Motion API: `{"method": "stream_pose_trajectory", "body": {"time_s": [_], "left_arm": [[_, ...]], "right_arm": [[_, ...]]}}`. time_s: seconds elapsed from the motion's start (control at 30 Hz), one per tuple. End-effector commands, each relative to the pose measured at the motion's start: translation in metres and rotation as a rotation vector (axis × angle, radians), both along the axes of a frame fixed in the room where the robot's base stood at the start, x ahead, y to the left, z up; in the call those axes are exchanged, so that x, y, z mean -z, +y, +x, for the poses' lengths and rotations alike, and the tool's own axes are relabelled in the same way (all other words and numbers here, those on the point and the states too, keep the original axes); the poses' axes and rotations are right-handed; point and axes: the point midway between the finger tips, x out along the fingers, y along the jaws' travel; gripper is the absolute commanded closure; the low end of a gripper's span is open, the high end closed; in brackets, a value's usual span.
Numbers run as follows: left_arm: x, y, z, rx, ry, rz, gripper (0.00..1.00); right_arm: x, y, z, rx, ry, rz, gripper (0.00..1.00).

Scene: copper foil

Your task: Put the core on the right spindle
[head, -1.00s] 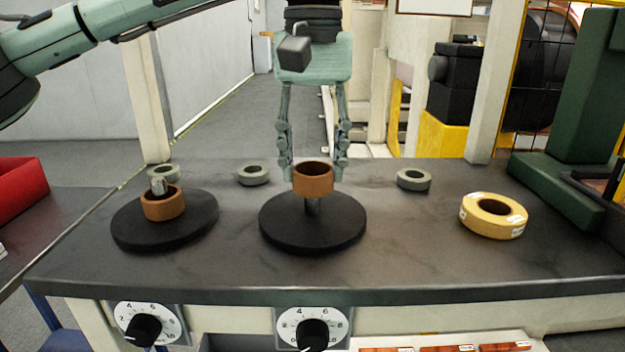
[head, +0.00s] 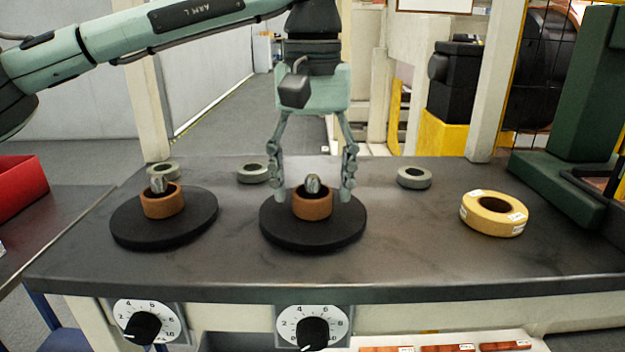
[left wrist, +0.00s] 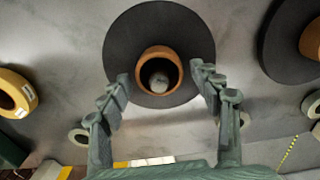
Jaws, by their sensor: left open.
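The core, a copper-brown ring (head: 312,205), sits around the right spindle (head: 313,184), low on its black round base (head: 285,228). The spindle tip shows above the ring. My left gripper (head: 313,193) is open, its fingers apart on either side of the core. In the left wrist view the gripper (left wrist: 160,88) is open, with the core (left wrist: 144,65) between and beyond the fingertips, around the spindle top (left wrist: 158,81). A second brown ring (head: 161,204) sits around the left spindle (head: 158,184) on its own black base (head: 135,228). My right gripper is not in view.
A yellow tape roll (head: 493,214) lies on the dark table (head: 420,255) at the right. Small grey rings (head: 414,178) lie along the back. A green stand (head: 555,190) is at the back right. The table's front middle is clear.

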Motion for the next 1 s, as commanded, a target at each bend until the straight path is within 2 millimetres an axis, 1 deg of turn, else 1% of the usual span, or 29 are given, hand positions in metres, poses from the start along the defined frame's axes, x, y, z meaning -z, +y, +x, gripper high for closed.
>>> {"method": "stream_pose_trajectory", "body": {"time_s": [0.17, 0.27, 0.37, 0.6, 0.7, 0.83, 1.0], "left_arm": [[-0.001, 0.000, 0.000, 0.000, 0.000, 0.000, 0.36], [-0.006, 0.000, 0.000, 0.000, -0.001, 0.000, 0.36], [-0.022, -0.001, 0.000, -0.001, -0.003, -0.002, 0.36], [-0.075, -0.001, 0.000, 0.000, -0.003, -0.002, 0.36], [-0.094, -0.001, 0.000, -0.001, -0.001, -0.002, 0.36], [-0.113, -0.001, 0.000, 0.000, -0.002, -0.002, 0.36], [-0.123, 0.000, 0.000, 0.000, 0.000, -0.001, 0.36]], "right_arm": [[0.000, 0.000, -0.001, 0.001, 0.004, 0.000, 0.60], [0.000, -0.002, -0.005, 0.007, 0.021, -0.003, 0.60], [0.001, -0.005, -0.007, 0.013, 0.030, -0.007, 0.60], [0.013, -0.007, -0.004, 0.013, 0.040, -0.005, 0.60], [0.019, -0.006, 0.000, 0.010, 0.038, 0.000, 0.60], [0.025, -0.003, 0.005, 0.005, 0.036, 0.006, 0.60], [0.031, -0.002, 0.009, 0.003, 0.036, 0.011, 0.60]]}}
